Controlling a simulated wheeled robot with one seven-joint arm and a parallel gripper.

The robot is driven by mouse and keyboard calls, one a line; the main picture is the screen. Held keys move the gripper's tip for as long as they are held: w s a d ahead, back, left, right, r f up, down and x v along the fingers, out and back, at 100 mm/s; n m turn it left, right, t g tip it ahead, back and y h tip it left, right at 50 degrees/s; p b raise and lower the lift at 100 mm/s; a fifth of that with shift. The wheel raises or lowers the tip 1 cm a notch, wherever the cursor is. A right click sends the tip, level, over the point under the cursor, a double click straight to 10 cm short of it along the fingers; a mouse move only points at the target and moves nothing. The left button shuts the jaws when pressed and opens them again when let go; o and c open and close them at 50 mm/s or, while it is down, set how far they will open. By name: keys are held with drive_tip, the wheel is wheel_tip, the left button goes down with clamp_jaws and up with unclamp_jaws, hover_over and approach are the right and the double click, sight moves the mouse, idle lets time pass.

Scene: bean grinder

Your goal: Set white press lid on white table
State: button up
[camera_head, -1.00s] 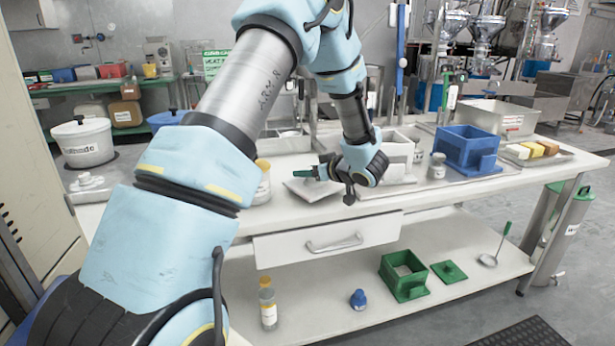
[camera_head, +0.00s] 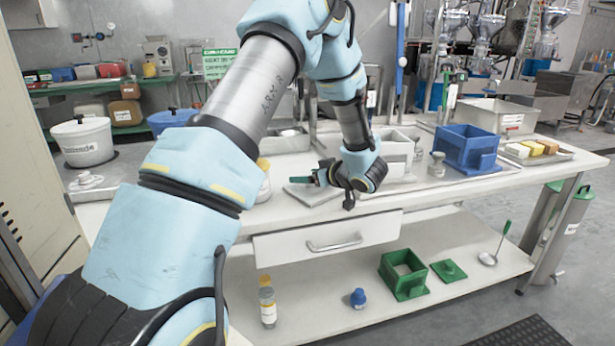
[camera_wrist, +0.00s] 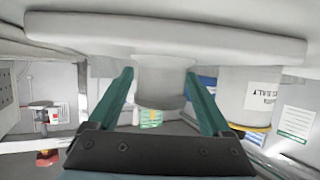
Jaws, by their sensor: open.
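The white press lid (camera_head: 313,194) is a flat square plate on the white table (camera_head: 235,222), left of the white press body (camera_head: 397,153). In the wrist view, which looks upside down, the lid (camera_wrist: 165,27) is a wide slab with a round knob (camera_wrist: 163,82). My gripper (camera_head: 318,176) is low over the lid. Its two green fingers (camera_wrist: 162,82) are apart, one on each side of the knob. I cannot tell whether either finger touches it. The lid looks level on the tabletop; its underside is hidden.
A yellow-capped bottle (camera_head: 263,182) stands just left of the lid. A small jar (camera_head: 437,164) and a blue press (camera_head: 466,147) are to the right. A white pot (camera_head: 83,143) is at the far left. The table's front edge and drawer (camera_head: 328,236) are close by.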

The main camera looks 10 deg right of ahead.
sight(310, 193)
drive_tip(key=b+v, duration=0.1)
drive_tip(key=v, duration=1.1)
drive_tip(key=shift+r, duration=0.2)
drive_tip(key=w+h, duration=0.1)
drive_tip(key=w, duration=0.1)
drive_tip(key=w+a+r+m+h, duration=0.1)
drive_tip(key=h, duration=0.1)
drive_tip(key=w+a+r+m+h, duration=0.1)
drive_tip(key=w, duration=0.1)
drive_tip(key=shift+w+a+h, duration=0.15)
drive_tip(key=shift+w+h, duration=0.2)
drive_tip(key=shift+h, duration=0.05)
drive_tip(key=a+m+h, duration=0.1)
drive_tip(key=s+a+m+g+h, duration=0.1)
drive_tip(key=a+h, duration=0.1)
drive_tip(key=shift+a+f, duration=0.1)
drive_tip(key=shift+a, duration=0.15)
drive_tip(key=s+a+f+m+g, duration=0.3)
drive_tip(key=s+a+g, duration=0.6)
drive_tip(key=s+a, duration=1)
drive_tip(key=shift+s+f+y, duration=0.4)
drive_tip(key=shift+s+f, duration=0.05)
